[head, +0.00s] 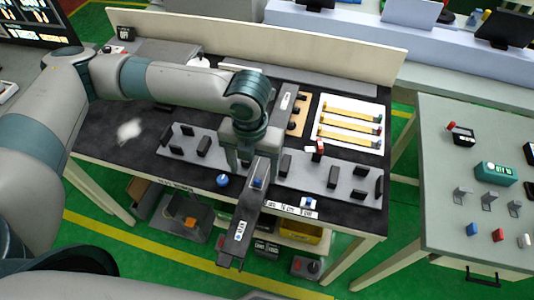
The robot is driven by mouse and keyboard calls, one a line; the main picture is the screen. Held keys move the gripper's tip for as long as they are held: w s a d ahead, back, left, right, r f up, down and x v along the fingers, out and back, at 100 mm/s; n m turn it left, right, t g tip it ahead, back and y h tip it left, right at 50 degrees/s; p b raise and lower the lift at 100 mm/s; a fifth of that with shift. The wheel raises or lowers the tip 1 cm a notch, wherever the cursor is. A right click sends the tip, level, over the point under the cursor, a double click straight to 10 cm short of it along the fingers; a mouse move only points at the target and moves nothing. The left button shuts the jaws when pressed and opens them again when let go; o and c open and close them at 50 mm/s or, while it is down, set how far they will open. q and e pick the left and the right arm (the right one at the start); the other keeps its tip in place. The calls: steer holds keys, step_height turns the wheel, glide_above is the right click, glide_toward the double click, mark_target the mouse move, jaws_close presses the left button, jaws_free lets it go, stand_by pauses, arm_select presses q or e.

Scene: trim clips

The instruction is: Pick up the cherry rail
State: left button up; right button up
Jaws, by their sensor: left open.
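My left gripper (248,155) reaches down over the grey fixture strip (205,150) on the black bench top. It is open. A long dark bar (247,215) with a blue button and a white label starts close under its right finger and sticks out past the bench's front edge; I cannot tell whether it lies between the fingers. Several tan wooden strips (350,114) lie on a white board at the right of the bench. No rail shows a plain cherry colour, so I cannot tell which is the cherry rail. My right gripper is not in view.
Black upright blocks stand along the fixture strip. Another dark bar (285,103) lies behind the gripper, beside a brown block (300,115). A blue knob (222,180) is near the front edge. A cream back panel (300,55) closes the rear. A side table (460,210) stands at right.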

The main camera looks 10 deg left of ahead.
mark_target(257, 181)
arm_select(q)
steer(key=shift+d+f+p, duration=0.15)
steer(key=shift+f+p, duration=0.25)
steer(key=shift+p, duration=0.05)
steer(key=f, duration=0.1)
steer(key=f+p, duration=0.1)
steer(key=f, duration=0.2)
steer(key=shift+s+d+p, duration=0.15)
steer(key=shift+d+p, duration=0.1)
steer(key=shift+p, duration=0.15)
steer(key=shift+f, duration=0.2)
steer(key=shift+c, duration=1.2)
steer(key=c, duration=1.2)
steer(key=shift+c, duration=0.2)
